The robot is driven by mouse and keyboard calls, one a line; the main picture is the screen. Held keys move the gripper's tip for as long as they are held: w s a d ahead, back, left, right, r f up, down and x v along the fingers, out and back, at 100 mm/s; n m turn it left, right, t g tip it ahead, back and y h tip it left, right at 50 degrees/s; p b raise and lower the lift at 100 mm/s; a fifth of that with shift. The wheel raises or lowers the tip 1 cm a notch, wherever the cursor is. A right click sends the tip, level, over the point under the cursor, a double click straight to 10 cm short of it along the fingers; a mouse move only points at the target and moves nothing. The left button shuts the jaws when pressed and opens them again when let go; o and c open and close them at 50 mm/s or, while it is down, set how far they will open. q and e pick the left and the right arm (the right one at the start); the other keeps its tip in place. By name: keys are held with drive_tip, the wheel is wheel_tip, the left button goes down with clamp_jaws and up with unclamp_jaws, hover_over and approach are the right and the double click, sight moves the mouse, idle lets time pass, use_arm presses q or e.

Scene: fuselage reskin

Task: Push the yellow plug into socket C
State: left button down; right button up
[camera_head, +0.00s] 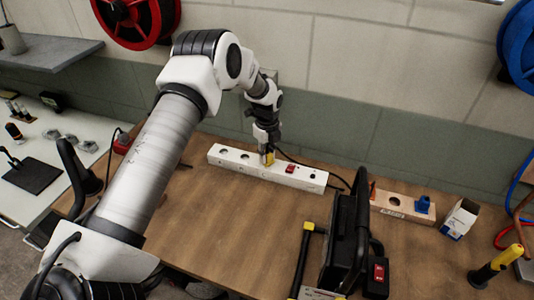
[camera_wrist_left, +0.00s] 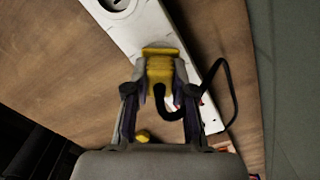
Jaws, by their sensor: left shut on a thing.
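The white socket strip (camera_head: 307,178) lies on the wooden bench near the wall, with round sockets along its left part and a red switch (camera_head: 290,168) further right. The yellow plug (camera_head: 269,158) is upright at the strip, right of the two visible sockets. My left gripper (camera_head: 264,148) is shut on it from above. In the left wrist view the yellow plug (camera_wrist_left: 160,68) sits between my left fingers (camera_wrist_left: 160,92), over the white strip (camera_wrist_left: 135,35). The socket beneath the plug is hidden, so whether its pins are in is unclear. Socket letters are unreadable. My right gripper is out of view.
A black cable (camera_wrist_left: 229,80) loops from the plug beside the strip. A black device (camera_head: 345,240) stands in front right, near a wooden block (camera_head: 393,203) and a small white box (camera_head: 459,217). The wall is close behind the strip. Bench front of the strip is clear.

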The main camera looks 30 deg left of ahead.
use_arm(q)
drive_tip(key=shift+f, duration=0.3)
drive_tip(key=c, duration=0.9)
unclamp_jaws()
drive_tip(key=shift+r+p, duration=1.4)
drive_tip(key=shift+r, duration=1.15)
drive_tip(key=shift+f, duration=0.1)
